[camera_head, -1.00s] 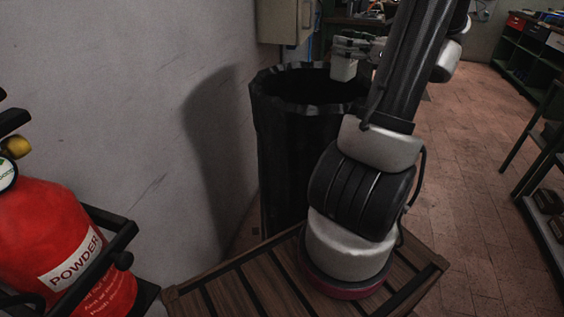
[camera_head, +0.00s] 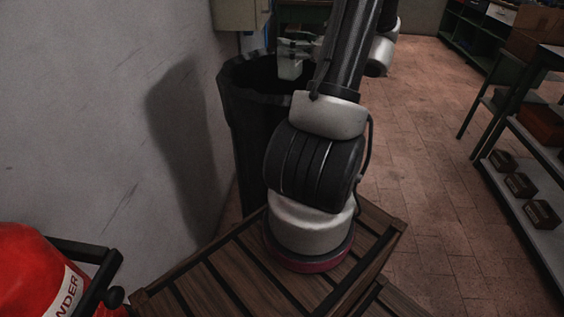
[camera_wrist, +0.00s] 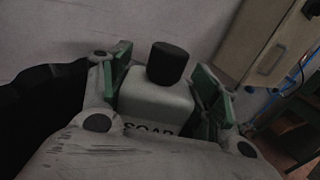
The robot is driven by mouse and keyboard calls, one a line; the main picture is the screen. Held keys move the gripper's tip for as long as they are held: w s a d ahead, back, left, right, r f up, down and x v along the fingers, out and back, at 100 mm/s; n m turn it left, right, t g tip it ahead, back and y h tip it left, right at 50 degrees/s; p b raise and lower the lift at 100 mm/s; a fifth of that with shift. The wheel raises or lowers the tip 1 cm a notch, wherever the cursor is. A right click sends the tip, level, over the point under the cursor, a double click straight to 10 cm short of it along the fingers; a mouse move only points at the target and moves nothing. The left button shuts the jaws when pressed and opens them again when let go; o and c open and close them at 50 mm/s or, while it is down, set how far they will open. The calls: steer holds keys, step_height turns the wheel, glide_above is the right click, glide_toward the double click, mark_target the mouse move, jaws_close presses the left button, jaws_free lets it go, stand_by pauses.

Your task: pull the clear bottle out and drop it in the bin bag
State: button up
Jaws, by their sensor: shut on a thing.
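My gripper (camera_wrist: 166,76) is shut on a pale, whitish bottle (camera_wrist: 152,98) with a black cap (camera_wrist: 168,63) and the letters "SOAP" partly showing. The green finger pads lie on both sides of it. The head view shows the bottle (camera_head: 290,68) hanging small at the far side of the bin mouth. The black bin bag (camera_head: 240,120) stands open against the wall. In the wrist view its dark rim (camera_wrist: 40,98) is at the left, beside the gripper. I cannot tell whether the bottle is right over the opening. No clearly transparent bottle shows.
A grey wall (camera_head: 80,110) is close on the left, with a wall cabinet (camera_head: 240,14) behind the bin. Metal shelving (camera_head: 530,180) with dark boxes stands right. The tiled floor (camera_head: 420,150) between is clear.

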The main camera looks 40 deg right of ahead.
steer(key=shift+f, duration=0.1)
steer(key=o, duration=1.1)
steer(key=v, duration=1.2)
